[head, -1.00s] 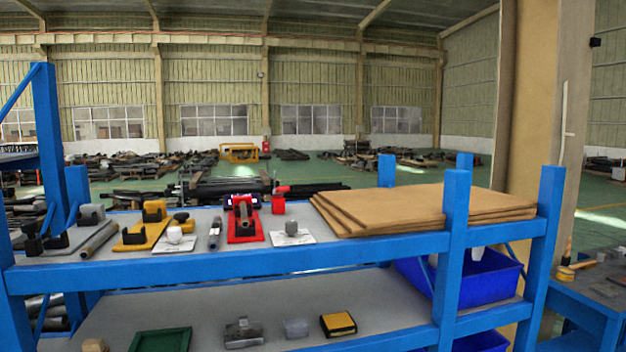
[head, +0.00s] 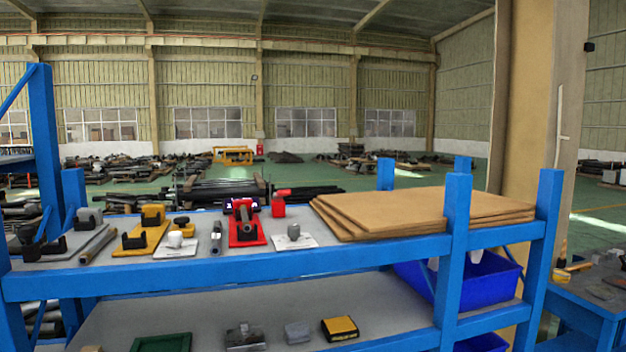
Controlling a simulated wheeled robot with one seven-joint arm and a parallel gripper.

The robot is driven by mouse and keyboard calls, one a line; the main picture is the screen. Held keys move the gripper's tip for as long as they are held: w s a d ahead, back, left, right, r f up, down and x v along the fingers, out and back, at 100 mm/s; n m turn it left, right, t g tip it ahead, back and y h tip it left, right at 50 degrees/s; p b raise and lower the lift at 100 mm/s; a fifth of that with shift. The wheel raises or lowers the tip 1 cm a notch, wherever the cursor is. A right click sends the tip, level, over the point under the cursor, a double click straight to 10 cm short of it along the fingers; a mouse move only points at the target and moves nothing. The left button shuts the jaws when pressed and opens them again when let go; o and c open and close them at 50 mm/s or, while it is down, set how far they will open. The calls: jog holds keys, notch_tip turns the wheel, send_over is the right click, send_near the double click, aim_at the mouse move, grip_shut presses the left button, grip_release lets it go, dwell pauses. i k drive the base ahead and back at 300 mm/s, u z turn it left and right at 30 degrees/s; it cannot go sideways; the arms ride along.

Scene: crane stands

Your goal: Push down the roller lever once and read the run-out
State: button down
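A red stand (head: 247,236) sits on the upper shelf, right of the middle of the row of tools. It carries a dark grey cylinder pointing towards me. A small dark display with faint purple-white marks (head: 230,204) shows behind the cylinder; its reading is too small to make out. A red block with a red arm on top (head: 279,204) stands behind and right of the stand. It may be the roller lever, but I cannot tell. My gripper is not in view.
The blue shelf rack (head: 230,266) spans the front. A yellow stand (head: 142,240), white pads with grey and white knobs, and a loose rod (head: 217,237) lie left and right of the red stand. Stacked brown boards (head: 400,212) fill the right. A blue bin (head: 480,284) sits below.

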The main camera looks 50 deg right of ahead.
aim_at(279, 194)
jog(key=z, duration=1.55)
jog(key=i, duration=0.25)
jog(key=u, duration=0.05)
